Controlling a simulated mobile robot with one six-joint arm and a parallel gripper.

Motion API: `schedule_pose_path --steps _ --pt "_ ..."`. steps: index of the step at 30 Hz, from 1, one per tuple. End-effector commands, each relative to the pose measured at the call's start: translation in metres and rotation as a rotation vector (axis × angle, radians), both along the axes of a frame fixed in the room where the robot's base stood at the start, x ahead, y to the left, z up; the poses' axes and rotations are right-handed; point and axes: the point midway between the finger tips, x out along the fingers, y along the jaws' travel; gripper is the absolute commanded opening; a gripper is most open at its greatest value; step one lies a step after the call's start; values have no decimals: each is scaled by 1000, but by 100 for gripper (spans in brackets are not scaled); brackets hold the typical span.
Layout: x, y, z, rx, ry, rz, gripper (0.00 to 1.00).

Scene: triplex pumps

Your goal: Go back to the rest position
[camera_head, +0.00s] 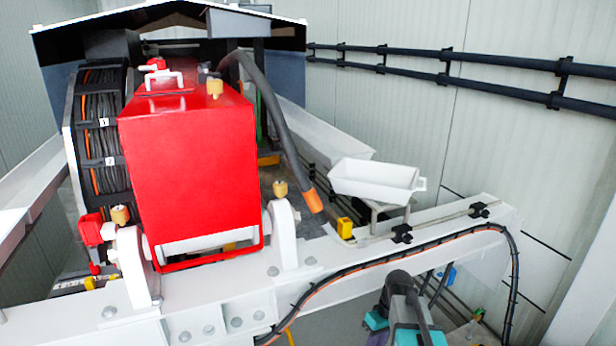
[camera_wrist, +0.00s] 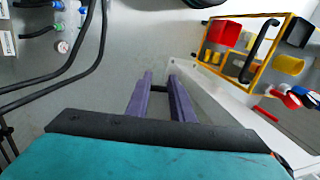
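My gripper (camera_wrist: 160,77) shows in the wrist view as two purple fingers reaching out from a dark bar and a teal housing. The fingers stand apart with grey surface visible between them, and I see nothing held. A short dark strip shows between the fingers; I cannot tell what it is. In the head view, teal and grey links of my own arm show low in the picture, right of centre, beside the white beam. The gripper fingers cannot be made out there.
The head view shows a red pump housing (camera_head: 190,170), a hose with an orange end (camera_head: 312,200), a white bin (camera_head: 375,180), a white beam (camera_head: 220,305) and wall pipes (camera_head: 450,67). The wrist view shows black cables (camera_wrist: 75,60) at left and a yellow frame (camera_wrist: 262,60) at upper right.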

Motion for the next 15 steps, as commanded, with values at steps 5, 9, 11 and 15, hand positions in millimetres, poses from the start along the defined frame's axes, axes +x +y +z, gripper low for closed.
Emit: schedule_pose_path --steps 5,9,11,15 --pt "-32 7 -44 -26 62 -54 21" --pt "-57 11 -75 -48 107 -98 21" --pt "-68 12 -88 -58 125 -115 21" --pt "-96 16 -116 -84 169 -155 21"
